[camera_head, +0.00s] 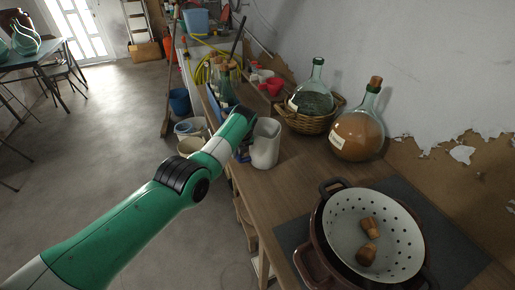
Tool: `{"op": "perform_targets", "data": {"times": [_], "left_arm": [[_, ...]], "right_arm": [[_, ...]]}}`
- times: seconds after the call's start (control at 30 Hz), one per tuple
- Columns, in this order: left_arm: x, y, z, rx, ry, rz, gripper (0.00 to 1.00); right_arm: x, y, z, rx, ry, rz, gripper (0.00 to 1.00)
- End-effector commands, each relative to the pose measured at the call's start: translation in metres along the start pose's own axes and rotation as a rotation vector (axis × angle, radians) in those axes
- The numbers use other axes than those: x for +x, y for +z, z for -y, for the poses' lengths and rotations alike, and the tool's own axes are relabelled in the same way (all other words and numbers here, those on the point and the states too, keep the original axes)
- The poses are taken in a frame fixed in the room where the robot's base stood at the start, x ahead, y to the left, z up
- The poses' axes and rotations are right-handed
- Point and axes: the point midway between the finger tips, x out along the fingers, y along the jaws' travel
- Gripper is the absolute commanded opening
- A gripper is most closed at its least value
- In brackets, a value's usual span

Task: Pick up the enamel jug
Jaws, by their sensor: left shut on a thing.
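The enamel jug (265,145) is off-white and stands roughly upright at the left edge of the wooden counter, in the middle of the head view. My left gripper (243,147) is at the jug's left side and is shut on it. My green arm link hides most of the fingers and part of the jug's left side, so I cannot see exactly where they grip. I cannot tell whether the jug touches the counter. My right gripper is not in view.
Behind the jug, a wicker basket (306,121) holds a glass demijohn (312,98). An amber-filled demijohn (357,133) stands to its right. A white colander (345,220) with two corks sits on a brown pot in front. Bottles (226,85) stand behind the arm.

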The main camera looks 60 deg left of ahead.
Motion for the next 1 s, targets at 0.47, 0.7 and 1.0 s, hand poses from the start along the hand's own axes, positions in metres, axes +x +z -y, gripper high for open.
{"op": "perform_targets", "data": {"times": [0.47,0.7,1.0], "left_arm": [[-0.002,0.002,0.001,-0.001,-0.003,0.004,0.0],[-0.003,0.002,0.001,-0.001,-0.003,0.004,0.0],[-0.018,0.009,0.001,-0.002,-0.005,0.005,0.0]], "right_arm": [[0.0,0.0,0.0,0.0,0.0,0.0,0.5],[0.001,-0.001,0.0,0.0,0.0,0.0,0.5],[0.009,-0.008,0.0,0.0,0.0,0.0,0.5]]}}
